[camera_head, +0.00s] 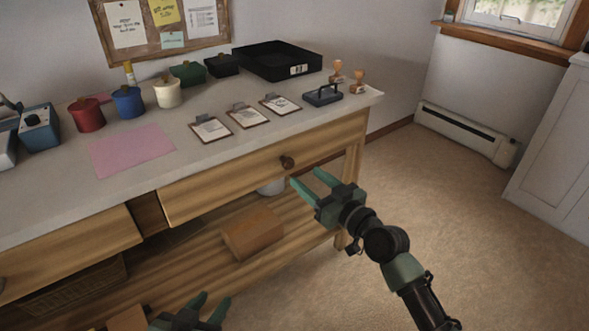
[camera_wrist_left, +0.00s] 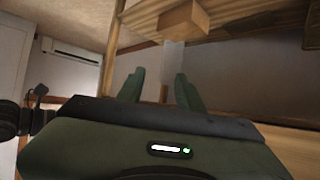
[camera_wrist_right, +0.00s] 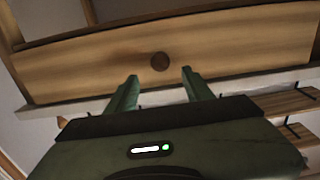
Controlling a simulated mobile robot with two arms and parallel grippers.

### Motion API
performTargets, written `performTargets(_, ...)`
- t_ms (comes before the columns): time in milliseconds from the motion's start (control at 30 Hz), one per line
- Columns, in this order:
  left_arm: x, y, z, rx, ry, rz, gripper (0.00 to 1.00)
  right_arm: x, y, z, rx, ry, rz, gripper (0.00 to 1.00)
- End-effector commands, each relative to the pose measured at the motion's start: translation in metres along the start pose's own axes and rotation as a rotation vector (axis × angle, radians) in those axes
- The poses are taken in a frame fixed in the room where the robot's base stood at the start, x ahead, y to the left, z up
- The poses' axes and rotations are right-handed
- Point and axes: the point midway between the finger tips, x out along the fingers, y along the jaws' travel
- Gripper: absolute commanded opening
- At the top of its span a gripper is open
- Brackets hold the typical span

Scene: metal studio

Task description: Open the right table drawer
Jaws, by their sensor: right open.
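The right table drawer (camera_head: 240,176) is a wooden front under the light tabletop and looks shut. Its round dark knob (camera_head: 287,162) sits right of the middle of the front. The drawer front (camera_wrist_right: 90,62) and knob (camera_wrist_right: 159,62) also show in the right wrist view. My right gripper (camera_head: 309,181) is open and empty, just in front of and a little below the knob, with the knob beyond and between its fingertips (camera_wrist_right: 160,74) in the wrist view. My left gripper (camera_head: 208,302) is open and empty, low at the front; its fingers (camera_wrist_left: 159,76) are apart.
The tabletop (camera_head: 205,165) holds several pots, a pink sheet (camera_head: 130,150), clipboards (camera_head: 247,116), stamps and a black tray (camera_head: 277,60). A left drawer (camera_head: 70,255) is beside the right one. A wooden box (camera_head: 252,233) sits on the lower shelf. The carpet (camera_head: 440,190) at right is clear.

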Motion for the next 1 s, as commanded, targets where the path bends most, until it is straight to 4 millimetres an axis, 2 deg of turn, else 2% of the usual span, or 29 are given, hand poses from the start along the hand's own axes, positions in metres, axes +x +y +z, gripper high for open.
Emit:
performTargets(200,0.004,0.004,-0.031,0.001,0.156,0.01,0.36,0.038,-0.001,0.0,0.004,0.001,-0.001,0.52)
performTargets(400,0.002,0.008,-0.057,0.0,0.281,0.017,0.36,0.06,0.0,0.001,0.003,-0.001,0.001,0.52)
performTargets(533,0.001,0.009,-0.064,0.0,0.316,0.019,0.36,0.066,0.0,0.001,0.002,-0.002,0.001,0.52)
performTargets(767,0.001,0.009,-0.065,0.0,0.321,0.019,0.36,0.067,0.0,0.001,0.002,-0.002,0.001,0.52)
performTargets(800,0.001,0.009,-0.065,0.0,0.321,0.019,0.36,0.067,0.0,0.001,0.002,-0.002,0.001,0.46)
performTargets(967,0.001,0.009,-0.065,0.0,0.32,0.019,0.36,0.066,0.0,0.001,0.002,-0.002,0.001,0.02)
performTargets(1000,0.001,0.009,-0.065,0.0,0.32,0.019,0.36,0.066,0.0,0.001,0.002,-0.002,0.001,0.0)
